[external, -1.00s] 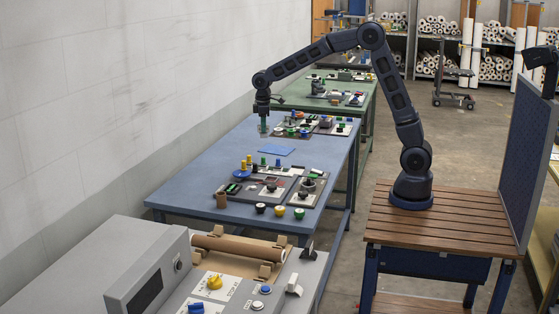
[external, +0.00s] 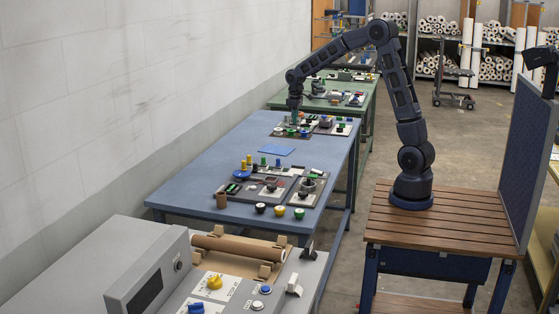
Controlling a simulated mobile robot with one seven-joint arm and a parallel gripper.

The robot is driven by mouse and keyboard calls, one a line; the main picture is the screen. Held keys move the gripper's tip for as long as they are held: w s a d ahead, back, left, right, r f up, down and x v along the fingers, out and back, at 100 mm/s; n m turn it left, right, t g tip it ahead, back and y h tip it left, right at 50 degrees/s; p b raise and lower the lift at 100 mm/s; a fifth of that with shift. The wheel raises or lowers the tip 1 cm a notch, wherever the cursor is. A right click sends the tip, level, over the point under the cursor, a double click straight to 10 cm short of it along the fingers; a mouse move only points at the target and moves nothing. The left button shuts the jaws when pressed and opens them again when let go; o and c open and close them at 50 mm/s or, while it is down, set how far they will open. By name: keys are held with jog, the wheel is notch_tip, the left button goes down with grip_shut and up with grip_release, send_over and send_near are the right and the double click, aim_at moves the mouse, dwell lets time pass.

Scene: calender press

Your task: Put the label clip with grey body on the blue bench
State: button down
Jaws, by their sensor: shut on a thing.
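The blue bench (external: 222,165) runs along the wall, with several panels and small parts on it. My gripper (external: 294,122) points down over the far part of the bench, at the far panel (external: 285,131). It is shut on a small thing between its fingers. That thing is too small and too hidden here to tell its shape or whether it touches the panel. I cannot pick out the label clip with grey body for sure.
A blue flat mat (external: 277,150) lies mid-bench. Nearer are panels with knobs, a blue dish (external: 242,174), a brown cup (external: 221,200) and several round knobs at the front edge. A green table (external: 366,112) stands beyond. Bare bench shows left of the mat.

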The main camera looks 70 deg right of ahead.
notch_tip(320, 180, down, 18)
jog(key=shift+f, duration=0.2)
dwell(0.4)
jog(key=shift+f, duration=0.15)
jog(key=c, duration=1.4)
grip_release()
